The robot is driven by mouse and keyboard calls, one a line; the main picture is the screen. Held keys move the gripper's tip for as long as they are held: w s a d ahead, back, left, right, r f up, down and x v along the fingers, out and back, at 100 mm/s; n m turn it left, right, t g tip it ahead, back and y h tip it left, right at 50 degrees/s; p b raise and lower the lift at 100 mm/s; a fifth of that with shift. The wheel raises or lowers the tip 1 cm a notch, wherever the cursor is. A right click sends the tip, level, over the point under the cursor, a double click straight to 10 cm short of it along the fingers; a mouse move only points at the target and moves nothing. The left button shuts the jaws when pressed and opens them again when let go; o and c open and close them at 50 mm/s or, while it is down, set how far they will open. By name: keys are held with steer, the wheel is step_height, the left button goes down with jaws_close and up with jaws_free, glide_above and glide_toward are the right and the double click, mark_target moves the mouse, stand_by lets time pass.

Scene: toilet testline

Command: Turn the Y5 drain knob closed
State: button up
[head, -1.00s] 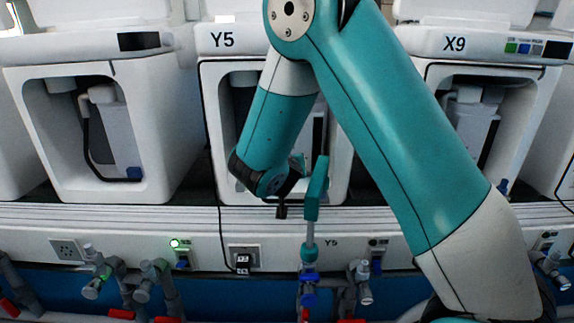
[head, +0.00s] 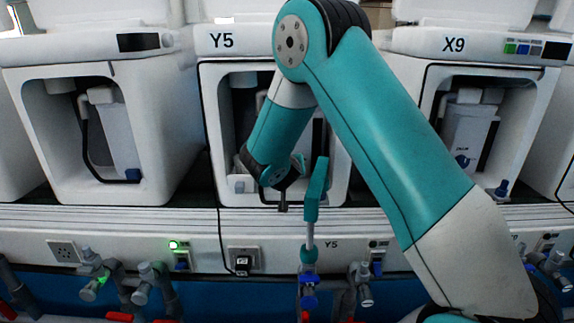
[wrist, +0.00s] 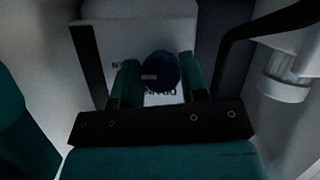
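The Y5 unit (head: 221,130) is the middle white housing in the head view, with an open recess. My gripper (wrist: 158,60) reaches toward this recess; my arm hides its fingertips in the head view. In the wrist view a round dark blue knob (wrist: 160,74) sits between my two teal fingers, in front of a white block (wrist: 107,37) with partly covered, upside-down lettering that seems to read DRAIN. The fingers stand apart, one on each side of the knob and close to its edges. I cannot make out firm contact.
Similar units stand left (head: 165,110) and right, labelled X9 (head: 535,110). Below run a white ledge (head: 110,222) with sockets and blue-handled valves (head: 309,285). In the wrist view, a dark curved hose (wrist: 232,40) and a white fitting (wrist: 285,85) are close at the right.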

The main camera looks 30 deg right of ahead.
stand_by(0.3)
steer(key=n+g+h, duration=0.1)
steer(key=n+h, duration=0.1)
steer(key=n, duration=0.2)
steer(key=shift+a+n+h+p, duration=0.1)
steer(key=shift+n+h+p, duration=0.2)
steer(key=shift+h+p, duration=0.1)
steer(key=n+h+p, duration=0.1)
steer(key=n+h, duration=0.1)
steer(key=n, duration=0.1)
steer(key=shift+g, duration=0.3)
steer(key=shift+f+n+h, duration=0.2)
steer(key=shift+n+h, duration=0.2)
steer(key=shift+n, duration=0.6)
steer(key=n+b, duration=0.1)
steer(key=b, duration=0.1)
steer(key=shift+f+b, duration=0.3)
steer(key=shift+b, duration=0.1)
steer(key=n+h+b, duration=0.1)
steer(key=b, duration=0.3)
steer(key=shift+f+n, duration=0.1)
steer(key=shift+n, duration=0.3)
steer(key=n+t+b, duration=0.1)
steer(key=b, duration=0.3)
steer(key=shift+r+n+h+b, duration=0.3)
steer(key=shift+r+n+b, duration=0.1)
steer(key=shift+b, duration=0.45)
